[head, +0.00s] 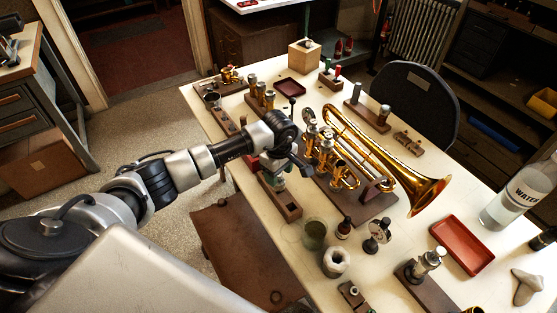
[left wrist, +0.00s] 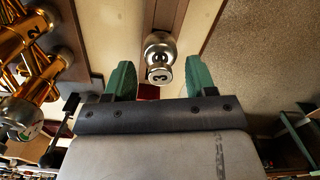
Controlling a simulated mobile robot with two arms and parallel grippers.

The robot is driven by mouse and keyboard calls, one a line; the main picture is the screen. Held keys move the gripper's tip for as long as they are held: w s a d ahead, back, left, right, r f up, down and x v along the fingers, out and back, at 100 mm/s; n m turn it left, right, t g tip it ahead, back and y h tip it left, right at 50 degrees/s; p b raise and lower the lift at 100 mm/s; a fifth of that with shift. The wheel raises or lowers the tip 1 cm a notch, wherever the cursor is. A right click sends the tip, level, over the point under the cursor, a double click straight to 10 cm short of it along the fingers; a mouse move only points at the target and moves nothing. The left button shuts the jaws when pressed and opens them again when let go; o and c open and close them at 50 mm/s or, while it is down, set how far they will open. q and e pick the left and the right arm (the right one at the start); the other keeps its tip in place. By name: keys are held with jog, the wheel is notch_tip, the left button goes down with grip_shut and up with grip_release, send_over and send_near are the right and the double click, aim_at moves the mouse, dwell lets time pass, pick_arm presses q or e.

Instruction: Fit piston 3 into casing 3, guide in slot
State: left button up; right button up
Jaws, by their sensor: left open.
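The brass trumpet (head: 372,150) rests on a wooden stand on the white table, with its valve casings (head: 325,155) at its left end. My left gripper (head: 279,170) is open just left of the casings, above a narrow wooden block (head: 289,207). In the left wrist view a silver piston top (left wrist: 160,48) with a dark numeral on its cap stands over a wooden strip. It lies in line with the gap between the green fingertips (left wrist: 160,80), which do not visibly grip it. The numeral is too small to read surely. The piston's lower part and guide are hidden. The trumpet's brass (left wrist: 30,40) also shows at left there.
A red tray (head: 462,245) and a water bottle (head: 515,195) are at right. Wooden racks (head: 262,108) with small parts stand behind my gripper.

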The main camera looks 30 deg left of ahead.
pick_arm(q)
jog(key=shift+f, duration=0.45)
jog(key=shift+c, duration=0.3)
jog(key=c, duration=1)
jog(key=shift+r+p, duration=2.9)
jog(key=shift+r, duration=2.15)
jog(key=shift+d, duration=0.1)
